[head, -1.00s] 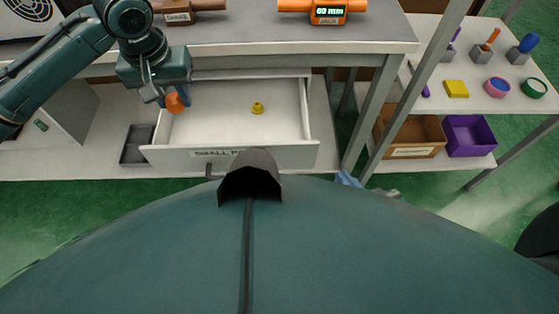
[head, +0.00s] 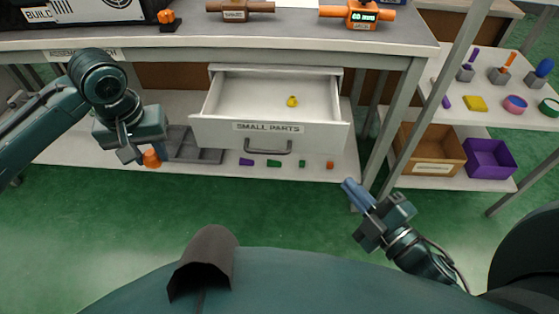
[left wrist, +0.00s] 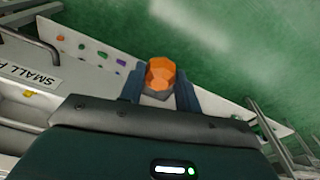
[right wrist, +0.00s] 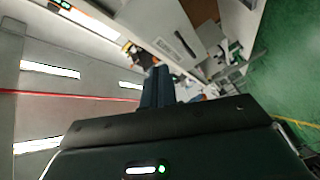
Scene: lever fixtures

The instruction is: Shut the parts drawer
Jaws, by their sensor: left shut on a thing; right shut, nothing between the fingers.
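The white parts drawer (head: 290,130), labelled SMALL PARTS, stands open under the bench, with a handle (head: 268,148) on its front. A small yellow piece (head: 292,101) lies inside it. In the left wrist view the drawer front (left wrist: 22,72) shows at the left edge. My left gripper (head: 146,153) is shut on an orange part (head: 152,159), left of the drawer and apart from it. The orange part also shows between the fingers in the left wrist view (left wrist: 160,74). My right gripper (head: 357,195) is shut and empty, in front of the drawer and to its right.
The lower shelf holds a dark tray (head: 195,152) and several small coloured pieces (head: 274,163) below the drawer. A bench leg (head: 394,120) stands right of the drawer. A side rack holds a brown bin (head: 430,155) and a purple bin (head: 489,158). Green floor in front is clear.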

